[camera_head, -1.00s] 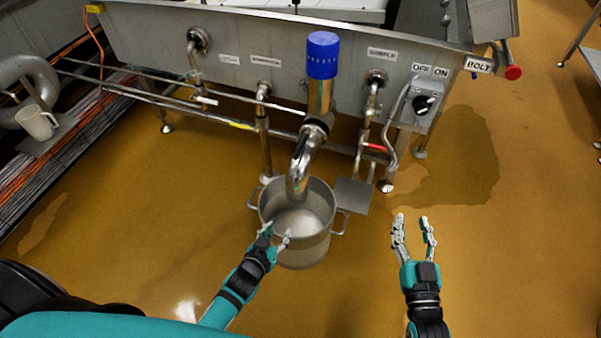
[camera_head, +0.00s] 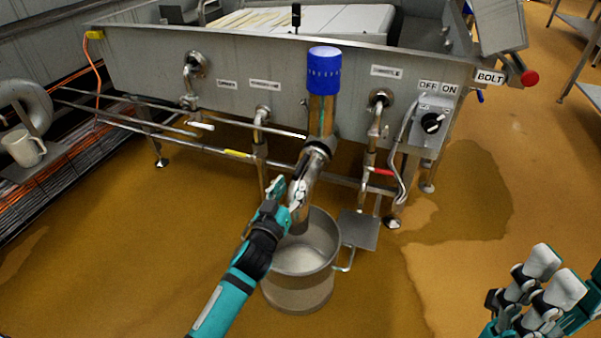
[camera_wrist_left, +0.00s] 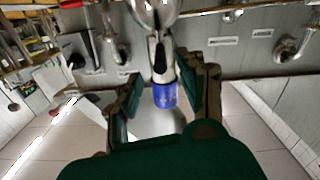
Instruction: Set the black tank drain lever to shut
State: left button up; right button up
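I cannot clearly make out a black tank drain lever. A small black upright piece (camera_head: 296,15) stands at the tank rim, and I cannot tell whether it is the lever. The steel drain pipe with a blue cap (camera_head: 323,72) comes down in front of the tank (camera_head: 240,60). My left gripper (camera_head: 285,190) is at the pipe's lower end, above the pot. In the left wrist view its fingers (camera_wrist_left: 165,100) are apart, with the blue cap (camera_wrist_left: 164,95) seen between them, farther off. My right gripper (camera_head: 550,275) is at the lower right, away from the tank; its opening is unclear.
A steel pot (camera_head: 301,290) stands under the pipe outlet. Red (camera_head: 383,171), yellow (camera_head: 238,154) and white (camera_head: 201,125) valve handles sit on the pipework. An OFF/ON switch box (camera_head: 432,122) is at the right. A jug (camera_head: 24,147) stands far left.

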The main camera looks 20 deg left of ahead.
aim_at(300, 166)
pick_arm(q)
jog(key=w+b, duration=0.2)
jog(key=w, duration=0.6)
jog(key=shift+w+d, duration=0.1)
jog(key=shift+d, duration=0.05)
grip_shut()
